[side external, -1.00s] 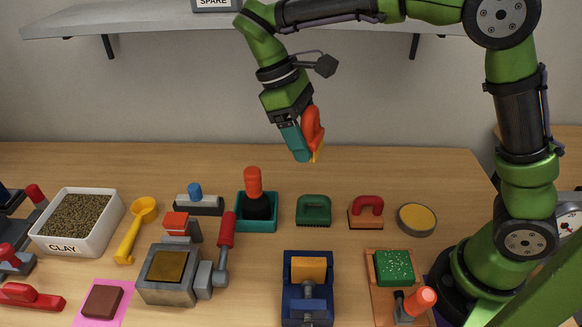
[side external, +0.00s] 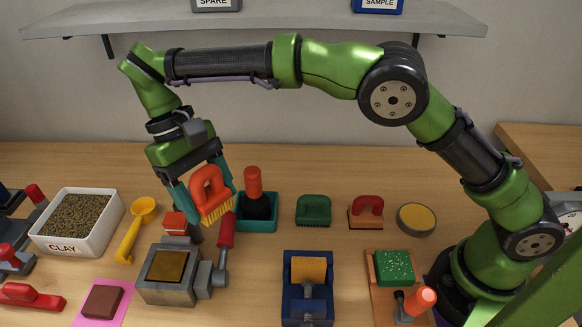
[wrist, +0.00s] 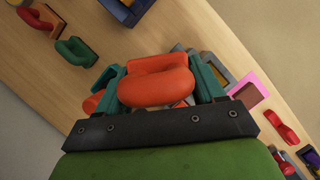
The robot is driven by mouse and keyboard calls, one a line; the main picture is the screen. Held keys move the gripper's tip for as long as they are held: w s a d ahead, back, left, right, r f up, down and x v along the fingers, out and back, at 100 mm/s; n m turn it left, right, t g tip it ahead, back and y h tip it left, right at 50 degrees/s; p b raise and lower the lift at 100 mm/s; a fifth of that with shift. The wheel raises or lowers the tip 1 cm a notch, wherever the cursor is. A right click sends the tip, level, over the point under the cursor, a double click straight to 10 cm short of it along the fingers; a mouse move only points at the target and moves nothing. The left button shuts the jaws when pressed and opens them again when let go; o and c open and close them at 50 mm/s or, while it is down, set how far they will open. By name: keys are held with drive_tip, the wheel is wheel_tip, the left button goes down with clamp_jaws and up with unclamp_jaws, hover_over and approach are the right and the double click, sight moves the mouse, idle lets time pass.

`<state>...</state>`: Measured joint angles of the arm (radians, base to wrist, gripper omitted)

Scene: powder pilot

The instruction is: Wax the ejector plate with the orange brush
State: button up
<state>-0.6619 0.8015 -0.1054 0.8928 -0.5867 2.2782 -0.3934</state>
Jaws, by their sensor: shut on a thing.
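My gripper (side external: 204,198) is shut on the orange brush (side external: 211,187), with one teal finger on either side of its looped handle. The brush's yellow bristles face down, tilted. The brush is in the air above and behind the grey press (side external: 155,291), apart from its plate as far as I can see. A brownish-gold square plate, probably the ejector plate (side external: 168,266), lies in the top of the press. In the wrist view the orange handle (wrist: 155,88) fills the space between the fingers and hides the bristles and most of the press.
A red-handled lever (side external: 227,231) stands at the press's right side. A red-topped block (side external: 175,223) is behind it. A teal tray (side external: 270,224) with an orange-handled tool, a green brush (side external: 314,209) and a yellow-filled tin (side external: 417,219) are right.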

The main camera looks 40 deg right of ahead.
drive_tip(key=w+a+f+m+t+y, duration=0.1)
drive_tip(key=w+a+f+m+y, duration=0.25)
drive_tip(key=a+m, duration=0.5)
drive_tip(key=m+t+y, duration=0.2)
drive_tip(key=m+t, duration=0.2)
drive_tip(key=m, duration=0.8)
hover_over(147, 263)
drive_tip(key=shift+m, duration=0.25)
drive_tip(key=shift+s+a+f, duration=0.1)
drive_tip(key=shift+f, duration=1.85)
drive_tip(key=shift+s+f, duration=0.1)
drive_tip(key=shift+f, duration=1.8)
drive_tip(key=shift+s+d+f, duration=0.1)
drive_tip(key=shift+s+d, duration=2.3)
drive_tip(key=shift+w+a, duration=2.45)
drive_tip(key=shift+w, duration=0.05)
drive_tip(key=shift+w+d, duration=0.1)
drive_tip(key=shift+d, duration=0.1)
drive_tip(key=shift+s+d, duration=2.4)
drive_tip(key=shift+s, duration=0.05)
drive_tip(key=shift+w+a, duration=2.45)
drive_tip(key=shift+a, duration=0.05)
wheel_tip(147, 263, up, 8)
